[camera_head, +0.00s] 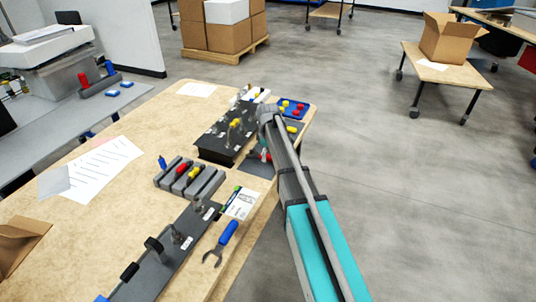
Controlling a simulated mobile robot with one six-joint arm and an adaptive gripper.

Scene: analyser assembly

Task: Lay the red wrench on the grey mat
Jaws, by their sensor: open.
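A small red part (265,156), which may be the handle of the red wrench, shows beside my arm at the table's right edge. It is partly hidden, and I cannot make out a wrench head. It appears to lie on or over a dark grey patch (252,168) that looks like the grey mat, also partly covered by my arm. My arm reaches up from the lower right, and its far grey joint is beside this spot. My gripper itself cannot be made out; the arm hides that area.
A blue-handled wrench (220,243) lies near the table's right edge. A grey rack (189,180) holds red and yellow items. A black fixture (213,150), a dark panel (160,268) and a blue tray (291,108) crowd this side.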

